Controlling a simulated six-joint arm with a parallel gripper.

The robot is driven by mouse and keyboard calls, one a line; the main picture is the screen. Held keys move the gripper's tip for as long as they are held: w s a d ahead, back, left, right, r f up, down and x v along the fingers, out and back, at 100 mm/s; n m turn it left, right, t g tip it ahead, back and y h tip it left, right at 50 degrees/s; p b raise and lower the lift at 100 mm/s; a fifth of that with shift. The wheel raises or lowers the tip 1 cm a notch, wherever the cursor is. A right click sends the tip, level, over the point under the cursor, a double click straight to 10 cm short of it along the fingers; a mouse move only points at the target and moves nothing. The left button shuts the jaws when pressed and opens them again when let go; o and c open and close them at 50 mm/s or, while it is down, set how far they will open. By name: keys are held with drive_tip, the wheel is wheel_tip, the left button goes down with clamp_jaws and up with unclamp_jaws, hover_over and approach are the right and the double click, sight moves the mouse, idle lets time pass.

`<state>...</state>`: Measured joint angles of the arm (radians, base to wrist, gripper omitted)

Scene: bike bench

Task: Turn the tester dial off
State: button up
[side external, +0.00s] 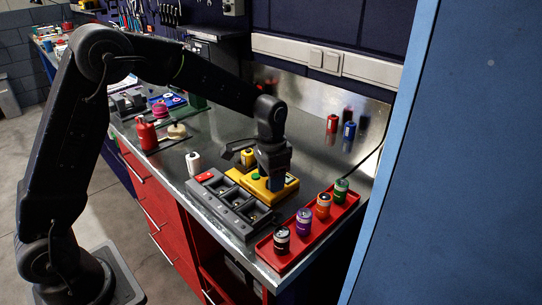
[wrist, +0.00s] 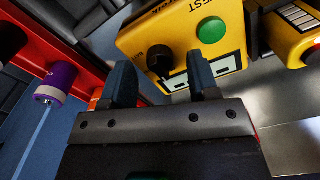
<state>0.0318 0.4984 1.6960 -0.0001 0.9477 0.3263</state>
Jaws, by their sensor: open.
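The yellow tester (side external: 285,193) lies on the metal bench, with my gripper (side external: 276,182) right above it and hiding part of its top. In the wrist view the tester (wrist: 180,25) has a black dial (wrist: 160,63) and a green button (wrist: 212,30). My gripper (wrist: 160,75) is open, and its two dark fingers show on either side of the dial, apart from each other. I cannot tell whether the fingers touch the dial or the face, nor which way the dial points.
A grey battery holder (side external: 227,205) stands in front of the tester. A red tray (side external: 318,232) with several batteries is to the right. Red and blue batteries stand near the back wall.

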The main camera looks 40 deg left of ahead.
wheel_tip(320, 180, up, 13)
idle(0.3)
drive_tip(key=s+r+n+t, duration=0.25)
drive_tip(key=s+r, duration=0.25)
drive_tip(key=s, duration=0.7)
drive_tip(key=s+a+f+n+t, duration=0.1)
drive_tip(key=s+f+t, duration=0.2)
drive_tip(key=s, duration=1)
drive_tip(key=shift+a+f+n, duration=0.2)
drive_tip(key=shift+f+n, duration=0.15)
drive_tip(key=shift+f, duration=0.15)
